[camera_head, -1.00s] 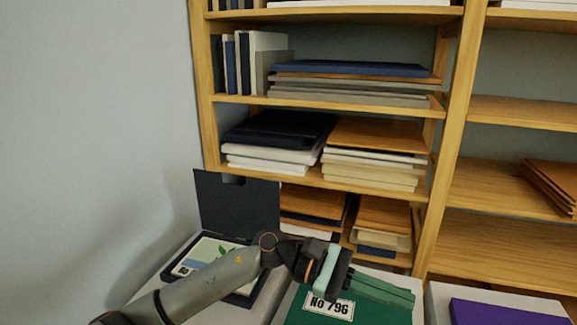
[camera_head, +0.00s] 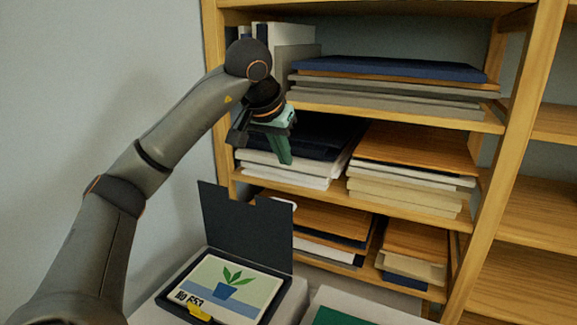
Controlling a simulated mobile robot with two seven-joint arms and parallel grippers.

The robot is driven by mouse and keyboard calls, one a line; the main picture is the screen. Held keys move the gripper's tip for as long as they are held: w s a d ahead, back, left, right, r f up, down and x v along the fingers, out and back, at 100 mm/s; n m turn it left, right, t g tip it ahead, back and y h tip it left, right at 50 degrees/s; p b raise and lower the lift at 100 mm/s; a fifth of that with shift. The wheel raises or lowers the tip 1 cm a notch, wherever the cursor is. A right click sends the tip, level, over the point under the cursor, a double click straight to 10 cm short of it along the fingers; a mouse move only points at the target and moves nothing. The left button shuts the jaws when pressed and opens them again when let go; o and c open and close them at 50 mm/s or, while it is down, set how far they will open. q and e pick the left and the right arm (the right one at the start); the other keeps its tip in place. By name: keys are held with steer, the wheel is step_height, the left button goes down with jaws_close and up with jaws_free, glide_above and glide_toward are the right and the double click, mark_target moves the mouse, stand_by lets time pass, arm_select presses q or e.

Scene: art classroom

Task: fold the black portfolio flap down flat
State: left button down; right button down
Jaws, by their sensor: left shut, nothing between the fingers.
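The black portfolio flap (camera_head: 246,228) stands upright at the back of the open portfolio, with a notch in its top edge. The portfolio's dark base (camera_head: 268,312) lies on a pale surface and holds a picture of a potted plant (camera_head: 232,284) with a number label. A yellow tab (camera_head: 199,312) shows at its front edge. My left gripper (camera_head: 286,158) is shut and empty. It appears above the flap in the picture, in front of the middle shelf, and does not touch the flap. My right gripper is not in view.
A wooden shelf unit (camera_head: 215,90) with stacked boards and folders stands behind the portfolio. A green folder (camera_head: 340,316) lies to the right on a separate pale surface. A plain wall (camera_head: 60,120) is on the left.

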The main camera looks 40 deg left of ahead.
arm_select(q)
step_height(320, 180, down, 8)
steer(key=shift+w, duration=0.25)
steer(key=shift+f, duration=0.1)
stand_by(0.5)
